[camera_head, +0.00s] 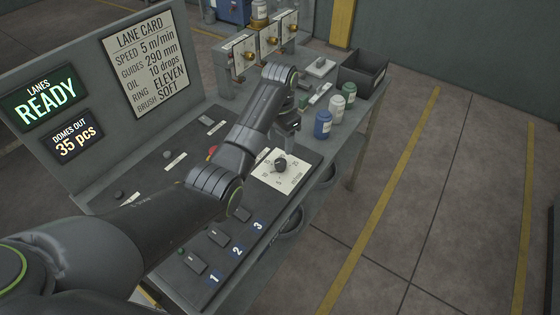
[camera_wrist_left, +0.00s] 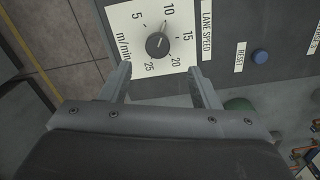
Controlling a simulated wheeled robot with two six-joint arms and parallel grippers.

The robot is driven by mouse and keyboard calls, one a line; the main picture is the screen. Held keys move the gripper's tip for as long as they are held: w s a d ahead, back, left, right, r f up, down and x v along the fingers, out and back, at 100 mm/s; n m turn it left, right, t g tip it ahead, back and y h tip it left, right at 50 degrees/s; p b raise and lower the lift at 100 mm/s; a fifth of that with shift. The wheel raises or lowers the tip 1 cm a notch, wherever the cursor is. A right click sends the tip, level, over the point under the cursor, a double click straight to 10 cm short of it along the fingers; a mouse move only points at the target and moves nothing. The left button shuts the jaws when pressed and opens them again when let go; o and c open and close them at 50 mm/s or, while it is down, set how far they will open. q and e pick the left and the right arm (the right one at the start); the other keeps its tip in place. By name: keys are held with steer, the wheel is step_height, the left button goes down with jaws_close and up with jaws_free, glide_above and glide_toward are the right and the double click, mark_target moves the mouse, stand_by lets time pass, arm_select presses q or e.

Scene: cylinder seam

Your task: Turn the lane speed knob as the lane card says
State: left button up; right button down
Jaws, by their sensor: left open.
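The lane speed knob (camera_wrist_left: 157,45) is a dark round knob on a white dial plate (camera_wrist_left: 120,22) marked 5 to 25 m/min. Its pale pointer is aimed close to the 10. In the head view the knob (camera_head: 280,165) sits on the sloping console. The lane card (camera_head: 148,62) reads speed 5 m/min, guides 290 mm, oil 10 drops, ring ELEVEN, brush SOFT. My left gripper (camera_wrist_left: 158,70) is open and empty, its two fingers apart, beside the knob in the wrist view. In the head view the gripper (camera_head: 286,132) is just above the knob. My right gripper is not in view.
Blue (camera_head: 323,124), white (camera_head: 337,109) and green-capped (camera_head: 349,92) bottles stand behind the dial, near a dark bin (camera_head: 362,72). The READY sign (camera_head: 44,98) is lit. Switches numbered 1 to 3 line the console's front.

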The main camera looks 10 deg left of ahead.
mark_target(280, 161)
arm_select(q)
step_height(280, 161, down, 3)
steer(key=shift+s+d+f, duration=0.15)
steer(key=shift+f, duration=0.05)
step_height(280, 161, down, 5)
steer(key=shift+r+p, duration=0.1)
steer(key=shift+p, duration=0.25)
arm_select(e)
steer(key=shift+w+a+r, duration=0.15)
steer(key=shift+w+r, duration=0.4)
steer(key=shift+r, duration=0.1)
arm_select(q)
steer(key=c, duration=1)
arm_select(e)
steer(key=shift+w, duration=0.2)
